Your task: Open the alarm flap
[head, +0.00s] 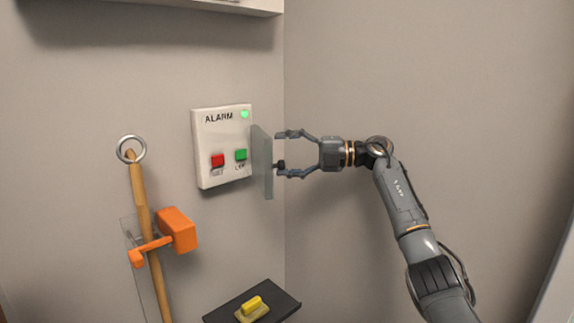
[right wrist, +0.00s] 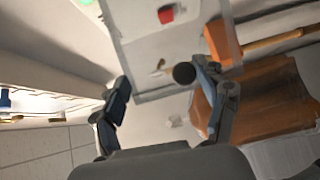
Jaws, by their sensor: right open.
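The white alarm panel (head: 206,140) is on the wall, with a red button (head: 217,161), a green button (head: 240,155) and a lit green lamp (head: 245,114). Its clear flap (head: 262,165) stands swung out at the panel's right edge, and both buttons show uncovered. The flap's dark knob (head: 280,164) faces right, toward my right gripper (head: 279,154). That gripper is open, its fingertips close to the flap. In the right wrist view, the knob (right wrist: 184,74) lies between the open fingers (right wrist: 163,80), nearer the right one; I cannot tell whether they touch. My left gripper is out of view.
A wooden pole (head: 143,205) with a ring and an orange clamp (head: 178,230) stands left below the panel. A dark shelf (head: 285,306) with a yellow item (head: 252,306) juts out below. A white ledge (head: 215,4) is above. The wall at right is bare.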

